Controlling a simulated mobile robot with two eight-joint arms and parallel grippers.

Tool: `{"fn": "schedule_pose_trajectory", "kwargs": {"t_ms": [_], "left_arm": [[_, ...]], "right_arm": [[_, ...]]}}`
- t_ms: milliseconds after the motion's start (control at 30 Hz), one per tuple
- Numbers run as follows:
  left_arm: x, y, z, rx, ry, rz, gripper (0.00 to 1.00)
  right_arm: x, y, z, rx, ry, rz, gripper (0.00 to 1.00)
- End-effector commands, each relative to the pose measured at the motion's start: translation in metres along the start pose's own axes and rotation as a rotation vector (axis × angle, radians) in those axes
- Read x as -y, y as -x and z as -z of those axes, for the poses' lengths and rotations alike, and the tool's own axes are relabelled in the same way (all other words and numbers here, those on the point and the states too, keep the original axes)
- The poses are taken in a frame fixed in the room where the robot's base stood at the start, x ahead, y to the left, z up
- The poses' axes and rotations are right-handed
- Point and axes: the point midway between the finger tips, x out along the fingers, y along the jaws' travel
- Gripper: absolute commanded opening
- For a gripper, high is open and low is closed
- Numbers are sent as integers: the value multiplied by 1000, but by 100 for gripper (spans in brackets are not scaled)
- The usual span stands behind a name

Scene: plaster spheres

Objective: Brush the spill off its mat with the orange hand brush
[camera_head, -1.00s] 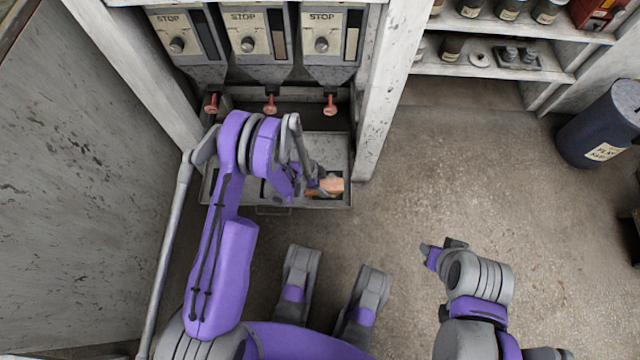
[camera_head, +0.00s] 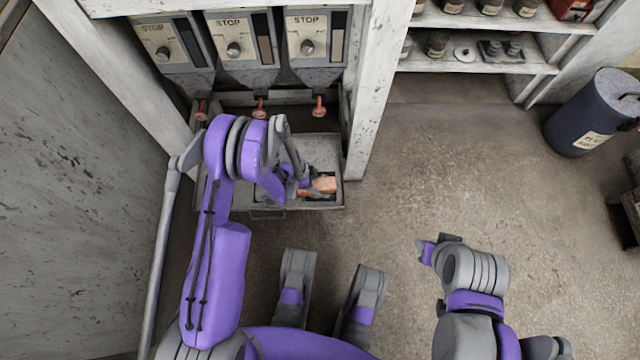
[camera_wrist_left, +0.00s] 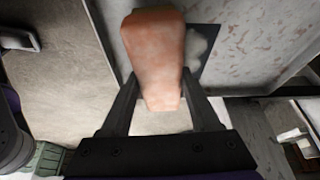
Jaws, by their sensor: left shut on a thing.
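The orange hand brush (camera_head: 322,185) is held by my left gripper (camera_head: 301,183) over the right part of the grey drawer-like tray (camera_head: 334,150). In the left wrist view the brush (camera_wrist_left: 155,50) stands between the two fingers of my left gripper (camera_wrist_left: 160,98), which is shut on it. A dark mat (camera_wrist_left: 209,47) shows beside the brush there, with a pale whitish spill (camera_wrist_left: 195,47) on it. The brush hides part of the mat and perhaps of the spill. My right gripper (camera_head: 428,248) is empty-looking over the floor; its jaw opening is unclear.
Dispensers (camera_head: 232,45) marked STOP with red spouts (camera_head: 259,107) hang behind the tray. A white post (camera_head: 366,110) stands at its right. Shelves with jars (camera_head: 480,50) and a blue barrel (camera_head: 590,115) are farther right. The floor between is clear.

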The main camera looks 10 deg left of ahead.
Motion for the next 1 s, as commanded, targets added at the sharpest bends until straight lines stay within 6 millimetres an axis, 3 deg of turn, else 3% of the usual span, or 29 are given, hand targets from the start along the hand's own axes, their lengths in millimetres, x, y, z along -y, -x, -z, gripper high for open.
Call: {"fn": "schedule_pose_trajectory", "kwargs": {"t_ms": [1000], "left_arm": [[0, -9, -4, -1, 0, -1, 18]], "right_arm": [[0, -3, -1, -1, 0, 0, 42]]}}
